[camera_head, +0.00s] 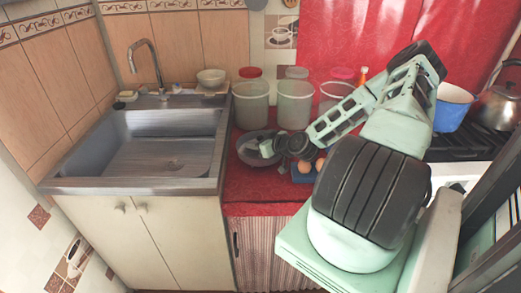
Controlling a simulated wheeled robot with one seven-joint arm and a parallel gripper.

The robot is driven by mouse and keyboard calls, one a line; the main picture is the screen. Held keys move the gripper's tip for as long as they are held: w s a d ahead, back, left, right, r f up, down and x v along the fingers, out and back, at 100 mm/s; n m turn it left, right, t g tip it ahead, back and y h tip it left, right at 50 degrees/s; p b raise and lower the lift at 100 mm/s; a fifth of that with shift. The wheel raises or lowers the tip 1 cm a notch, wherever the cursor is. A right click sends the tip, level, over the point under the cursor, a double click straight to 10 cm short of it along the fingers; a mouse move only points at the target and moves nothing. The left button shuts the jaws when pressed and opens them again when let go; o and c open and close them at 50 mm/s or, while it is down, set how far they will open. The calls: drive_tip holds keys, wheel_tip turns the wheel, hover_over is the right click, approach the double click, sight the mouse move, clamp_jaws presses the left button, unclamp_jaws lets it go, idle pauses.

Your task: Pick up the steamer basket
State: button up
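A round grey dish (250,155), which looks like the steamer basket, sits on the red oilcloth counter just right of the sink. My gripper (267,149) reaches in from the right, and its pale fingertip end overlaps the right part of the dish in the picture. The gripper is small here, so I cannot tell whether its fingers are apart or touch the rim. My wrist and gripper hide part of the dish's right side.
Several tall clear containers (295,104) stand close behind the dish. A blue tray (303,177) with brown eggs is to its right, under my arm. The metal sink (150,157) is left. A blue pot (453,107) and a kettle (498,105) are on the stove.

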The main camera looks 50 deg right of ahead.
clamp_jaws()
drive_tip(key=shift+r, duration=0.15)
